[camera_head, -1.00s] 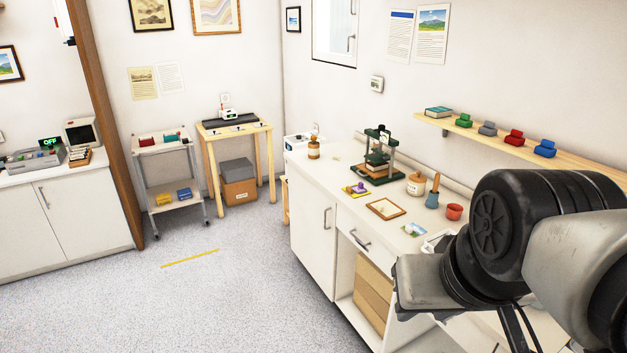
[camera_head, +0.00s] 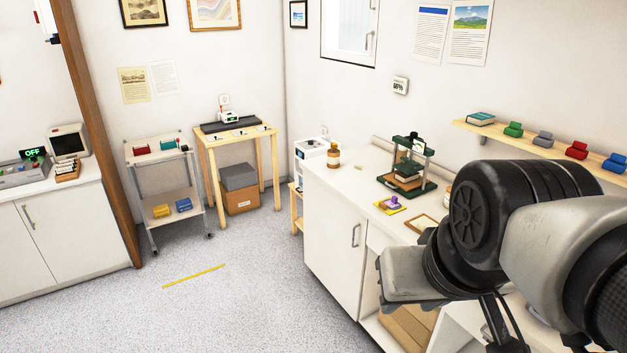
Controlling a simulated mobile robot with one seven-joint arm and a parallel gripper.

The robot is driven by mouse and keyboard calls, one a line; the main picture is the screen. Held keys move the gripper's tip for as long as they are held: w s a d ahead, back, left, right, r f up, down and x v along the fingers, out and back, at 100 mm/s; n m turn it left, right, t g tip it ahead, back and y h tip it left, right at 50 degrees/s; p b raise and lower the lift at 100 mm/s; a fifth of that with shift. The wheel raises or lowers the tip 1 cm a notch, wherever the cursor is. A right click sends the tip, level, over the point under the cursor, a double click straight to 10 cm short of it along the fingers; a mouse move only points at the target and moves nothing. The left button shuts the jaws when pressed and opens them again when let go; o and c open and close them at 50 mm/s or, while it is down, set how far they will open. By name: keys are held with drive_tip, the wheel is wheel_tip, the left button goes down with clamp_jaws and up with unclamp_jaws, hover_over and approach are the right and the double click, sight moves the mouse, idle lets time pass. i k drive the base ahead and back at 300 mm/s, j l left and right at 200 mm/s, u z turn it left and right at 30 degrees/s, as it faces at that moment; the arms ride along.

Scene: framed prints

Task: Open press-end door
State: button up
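The white counter (camera_head: 347,183) runs along the right wall. The dark green press (camera_head: 408,167) stands on it toward its far end. Below that end is the press-end door (camera_head: 333,240), a flat white cabinet door that looks shut. Its upright metal handle (camera_head: 355,235) is near the door's right edge. My arm fills the right side of the view, in front of the near part of the counter and to the right of the door, apart from the handle in the picture. I cannot make out my gripper's fingers.
An open bay with a cardboard box (camera_head: 405,325) is right of the door, partly behind my arm. A brown bottle (camera_head: 333,157) stands on the counter's far end. The grey floor (camera_head: 240,310) left of the door is clear, with a yellow strip (camera_head: 194,276).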

sight(335, 233)
drive_tip(key=i+j, duration=0.2)
drive_tip(key=i, duration=0.3)
drive_tip(key=i+j+z, duration=0.15)
drive_tip(key=i, duration=0.4)
drive_tip(key=i+j, duration=0.3)
drive_tip(key=i, duration=0.2)
drive_tip(key=i+j+z, duration=0.1)
drive_tip(key=i+j, duration=0.2)
drive_tip(key=i, duration=0.2)
